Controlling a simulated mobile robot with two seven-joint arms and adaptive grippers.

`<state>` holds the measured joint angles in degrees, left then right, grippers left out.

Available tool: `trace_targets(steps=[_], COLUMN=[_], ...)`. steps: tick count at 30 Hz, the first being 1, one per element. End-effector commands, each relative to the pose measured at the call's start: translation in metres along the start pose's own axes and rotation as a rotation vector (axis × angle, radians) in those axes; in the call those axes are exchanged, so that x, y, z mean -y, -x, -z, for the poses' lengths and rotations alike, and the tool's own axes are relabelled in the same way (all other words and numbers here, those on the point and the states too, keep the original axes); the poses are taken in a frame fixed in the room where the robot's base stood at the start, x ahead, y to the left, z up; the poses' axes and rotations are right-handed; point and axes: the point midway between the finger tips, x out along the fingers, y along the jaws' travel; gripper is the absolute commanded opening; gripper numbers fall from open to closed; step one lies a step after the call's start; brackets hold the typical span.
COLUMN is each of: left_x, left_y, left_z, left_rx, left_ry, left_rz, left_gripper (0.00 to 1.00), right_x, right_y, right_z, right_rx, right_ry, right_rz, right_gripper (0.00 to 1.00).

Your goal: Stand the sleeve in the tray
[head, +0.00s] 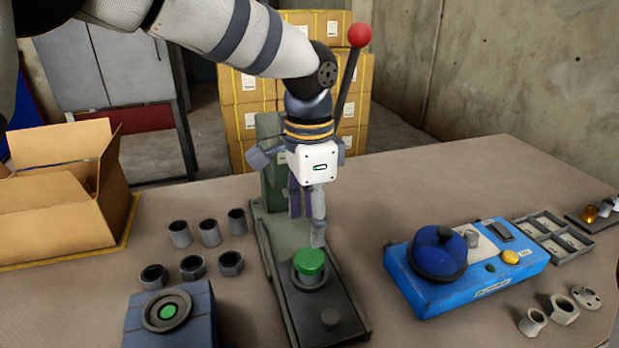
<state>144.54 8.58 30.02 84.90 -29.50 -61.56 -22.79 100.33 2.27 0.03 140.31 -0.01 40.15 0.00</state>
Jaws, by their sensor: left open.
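My left gripper (307,216) points down over the grey-green lever press (275,232). Its fingers are open, just above and behind a green cap (310,262) on a ring on the press base. I see nothing between the fingers. The grey compartment tray (565,254) lies at the right, beyond the blue machine. An open grey sleeve (532,322) stands at the lower right, beside a hex-shaped collar (562,309) and a flanged disc (586,297). I cannot tell which part is the task's sleeve.
The blue machine (490,283) with a domed lid (438,254) stands between press and tray. Several grey cups (209,233) stand left of the press. A dark blue box (170,325) with a green button is in front. An open carton (50,225) stands at left.

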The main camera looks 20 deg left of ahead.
Motion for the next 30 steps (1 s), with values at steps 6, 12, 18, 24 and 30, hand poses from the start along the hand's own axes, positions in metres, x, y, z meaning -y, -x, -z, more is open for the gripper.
trace_targets(steps=[6,12,18,24,30], left_x=[0.001,0.001,0.001,0.001,0.001], left_y=[-0.006,-0.04,-0.067,-0.076,-0.075], left_z=[0.0,-0.001,-0.001,0.0,0.0], left_rx=[0.007,0.01,0.009,0.004,0.002], left_ry=[-0.007,-0.007,-0.006,-0.006,-0.006], left_rz=[0.002,-0.004,-0.003,0.003,0.006], left_gripper=[0.53,0.53,0.53,0.53,0.53], right_x=[-0.001,-0.001,-0.001,-0.001,-0.001], right_y=[-0.003,-0.014,-0.024,-0.028,-0.027], right_z=[-0.005,-0.013,-0.021,-0.024,-0.023], right_rx=[0.017,0.054,0.086,0.099,0.097], right_ry=[-0.001,-0.001,-0.001,-0.001,-0.001], right_rz=[-0.001,-0.003,-0.004,-0.004,-0.004], right_gripper=[0.49,0.49,0.49,0.49,0.49])
